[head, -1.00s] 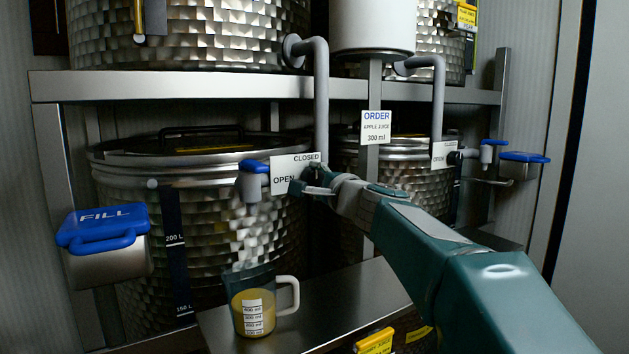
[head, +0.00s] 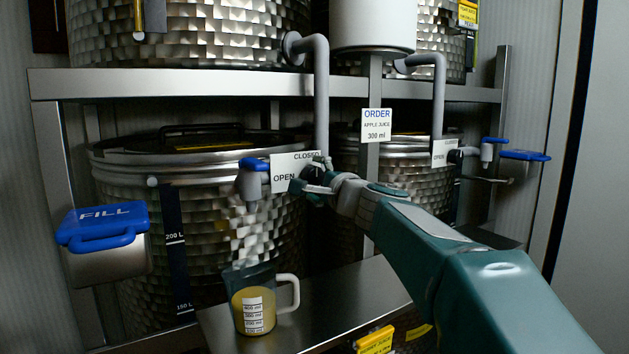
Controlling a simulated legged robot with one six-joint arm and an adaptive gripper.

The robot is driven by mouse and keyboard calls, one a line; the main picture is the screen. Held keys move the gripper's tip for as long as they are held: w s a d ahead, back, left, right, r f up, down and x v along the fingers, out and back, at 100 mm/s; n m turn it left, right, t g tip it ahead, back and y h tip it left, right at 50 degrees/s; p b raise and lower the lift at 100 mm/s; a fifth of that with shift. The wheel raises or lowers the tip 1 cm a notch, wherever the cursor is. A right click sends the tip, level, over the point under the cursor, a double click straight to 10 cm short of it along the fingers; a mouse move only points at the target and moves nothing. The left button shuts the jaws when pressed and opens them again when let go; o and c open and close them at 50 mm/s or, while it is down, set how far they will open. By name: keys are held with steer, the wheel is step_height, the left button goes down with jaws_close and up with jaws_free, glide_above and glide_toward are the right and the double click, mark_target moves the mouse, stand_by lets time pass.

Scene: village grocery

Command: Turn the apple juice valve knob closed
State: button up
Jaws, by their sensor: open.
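The apple juice valve knob (head: 254,164) is a blue handle on a grey tap (head: 249,186) in front of the lower left steel tank (head: 205,215). Its white label (head: 292,170) reads CLOSED at the top and OPEN lower down. My gripper (head: 303,187) is open and empty just right of the knob, in front of the label's right side, apart from the knob. A measuring jug (head: 254,306) with yellow juice stands below the tap. The order sign (head: 376,125) reads apple juice 300 ml.
A steel ledge (head: 335,300) carries the jug. A blue-lidded FILL container (head: 103,226) is at the left. A second blue-handled tap (head: 488,152) is at the right. A grey pipe (head: 321,110) comes down behind my gripper. A yellow tag (head: 375,342) is at the front edge.

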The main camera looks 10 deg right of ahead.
steer(key=v, duration=1.2)
steer(key=shift+f, duration=0.15)
steer(key=s+a+f+n+g, duration=0.4)
steer(key=s+f+n, duration=0.1)
steer(key=s+f, duration=0.15)
steer(key=s+a+f+n+g, duration=0.3)
steer(key=s+a+f+n, duration=0.15)
steer(key=f, duration=0.35)
steer(key=s+d+f+n+g+h, duration=0.2)
steer(key=s+f+n, duration=0.1)
steer(key=s+f, duration=0.3)
steer(key=s+d+f+n+g+h, duration=0.2)
steer(key=s+f+n+h, duration=0.1)
steer(key=s+f, duration=0.4)
steer(key=shift+s+d+f+n+g+h, duration=0.25)
steer(key=shift+s+d+n+g+h, duration=0.05)
steer(key=shift+n+g, duration=0.15)
